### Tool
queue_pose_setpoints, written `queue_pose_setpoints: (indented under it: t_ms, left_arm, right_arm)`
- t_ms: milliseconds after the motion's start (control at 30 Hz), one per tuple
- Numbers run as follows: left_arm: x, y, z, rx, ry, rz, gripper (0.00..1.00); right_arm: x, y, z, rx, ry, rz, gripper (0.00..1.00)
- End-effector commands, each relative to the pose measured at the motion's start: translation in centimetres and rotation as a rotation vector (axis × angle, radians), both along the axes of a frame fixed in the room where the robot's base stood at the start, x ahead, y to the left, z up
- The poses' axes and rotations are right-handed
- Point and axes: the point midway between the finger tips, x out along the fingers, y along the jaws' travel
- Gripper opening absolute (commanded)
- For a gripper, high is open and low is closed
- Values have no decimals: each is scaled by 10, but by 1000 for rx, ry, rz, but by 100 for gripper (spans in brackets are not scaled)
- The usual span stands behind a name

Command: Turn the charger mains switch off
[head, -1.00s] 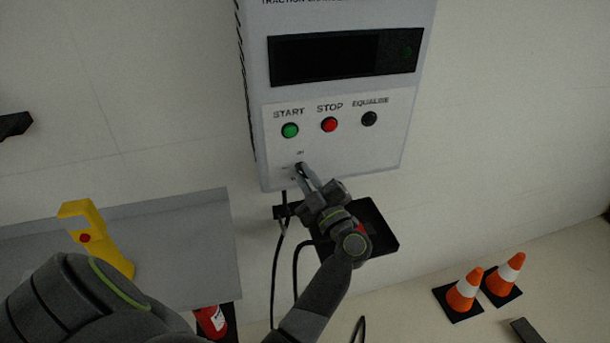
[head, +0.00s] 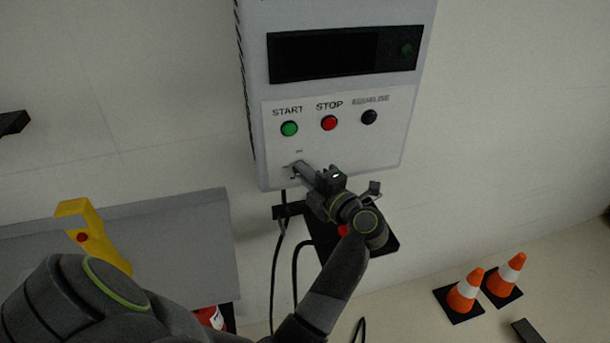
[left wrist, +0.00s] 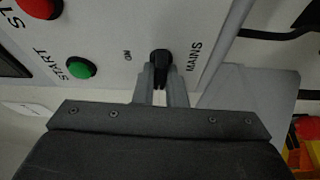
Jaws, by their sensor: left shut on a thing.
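The charger (head: 340,85) is a pale wall box with a dark display, a green START button (head: 289,129), a red STOP button (head: 329,123) and a black EQUALISE button. Its mains switch, a small black knob (left wrist: 160,59), sits low on the panel between the ON and MAINS labels in the left wrist view. My left gripper (head: 297,167) is shut on the knob, one fingertip on each side; its fingers also show in the left wrist view (left wrist: 161,79). In the head view the gripper mostly hides the knob, and I cannot tell its setting. My right gripper is not in view.
Cables hang below the charger beside a black bracket (head: 325,238). A grey surface (head: 180,225) with a yellow device (head: 90,238) is at left, with a red extinguisher partly hidden below. Two traffic cones (head: 465,290) stand on the floor at right.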

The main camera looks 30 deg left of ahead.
Motion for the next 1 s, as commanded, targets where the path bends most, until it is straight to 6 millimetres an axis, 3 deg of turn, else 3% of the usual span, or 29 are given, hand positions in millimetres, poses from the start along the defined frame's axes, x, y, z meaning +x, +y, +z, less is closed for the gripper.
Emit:
queue_pose_setpoints:
  t_ms: [700, 733, 867, 1000]
  left_arm:
    - [0, 0, 0, -50, -56, -1, 0]
    - [0, 0, 0, -50, -56, -1, 14]
    - [0, 0, 0, -49, -56, -1, 30]
    - [0, 0, 0, -49, -56, -1, 33]
  right_arm:
    - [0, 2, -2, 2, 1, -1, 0]
    - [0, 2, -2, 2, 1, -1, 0]
    - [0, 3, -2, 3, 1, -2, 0]
    - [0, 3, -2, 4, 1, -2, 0]
